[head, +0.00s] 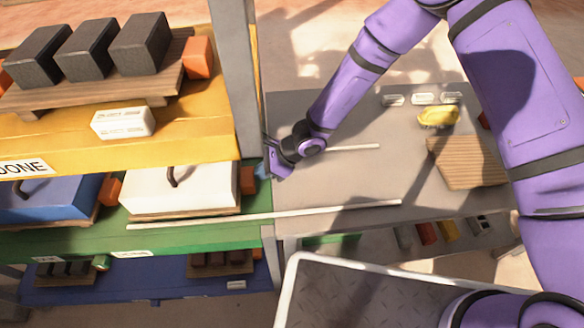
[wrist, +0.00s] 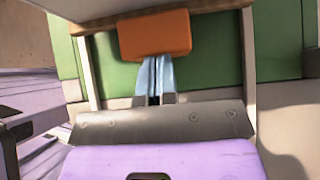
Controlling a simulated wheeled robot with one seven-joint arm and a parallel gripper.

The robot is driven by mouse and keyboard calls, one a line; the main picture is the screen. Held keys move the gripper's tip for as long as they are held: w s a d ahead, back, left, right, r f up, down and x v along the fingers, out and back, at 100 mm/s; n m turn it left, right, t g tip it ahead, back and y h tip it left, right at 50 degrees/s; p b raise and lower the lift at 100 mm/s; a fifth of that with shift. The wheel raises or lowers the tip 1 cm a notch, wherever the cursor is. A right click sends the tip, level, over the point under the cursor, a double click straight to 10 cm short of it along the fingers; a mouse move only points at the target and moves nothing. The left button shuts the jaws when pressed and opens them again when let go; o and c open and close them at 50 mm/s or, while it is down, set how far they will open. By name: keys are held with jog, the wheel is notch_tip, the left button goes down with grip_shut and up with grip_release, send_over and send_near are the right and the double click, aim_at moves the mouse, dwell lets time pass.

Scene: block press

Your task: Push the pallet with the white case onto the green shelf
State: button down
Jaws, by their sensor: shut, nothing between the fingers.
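The white case (head: 180,188) with a dark handle sits upright on a wooden pallet (head: 185,218) on the green shelf (head: 200,235), at its right end. An orange block (head: 247,180) is at the pallet's right end; it also shows in the wrist view (wrist: 155,35). My gripper (head: 263,172) is shut and empty, at the shelf's right edge beside the orange block. In the wrist view its blue fingertips (wrist: 154,60) meet the block's lower edge; I cannot tell if they touch. The shelf post hides part of the view there.
A blue case (head: 45,200) stands left of the white case. The yellow shelf (head: 190,135) above holds a pallet with dark blocks. A grey post (head: 236,75) stands close to my gripper. A white rail (head: 300,211) runs from shelf to grey table (head: 300,185). A yellow object (head: 438,116) lies farther right.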

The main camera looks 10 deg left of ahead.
aim_at(245, 176)
jog(key=shift+s+a, duration=0.35)
jog(key=shift+a, duration=0.6)
jog(key=shift+s+a, duration=0.3)
jog(key=shift+a, duration=0.6)
jog(key=d, duration=0.1)
jog(key=w+d, duration=0.1)
jog(key=d, duration=0.2)
jog(key=shift+w+d, duration=0.15)
jog(key=shift+w, duration=0.2)
jog(key=w+d+r+n+t+h, duration=0.1)
jog(key=d+r+n, duration=0.2)
jog(key=d+r, duration=0.75)
jog(key=w+d+r+n+t+h, duration=0.1)
jog(key=d+r+n, duration=0.2)
jog(key=d+r, duration=0.7)
jog(key=w+d+r+n+t+h, duration=0.1)
jog(key=d+r+n, duration=0.4)
jog(key=r, duration=0.9)
jog(key=s+d+r+n+t+h, duration=0.1)
jog(key=s+d+r+h, duration=0.1)
jog(key=s+d+r, duration=0.2)
jog(key=s+d+r+n+t+h, duration=0.1)
jog(key=s+d+r, duration=0.3)
jog(key=s+d, duration=0.5)
jog(key=s+d+r+n+t+h, duration=0.1)
jog(key=s+d+r, duration=0.4)
jog(key=d, duration=0.5)
jog(key=shift+s+d+t+h, duration=0.25)
jog(key=shift+s+t+h, duration=0.5)
jog(key=shift+t, duration=0.25)
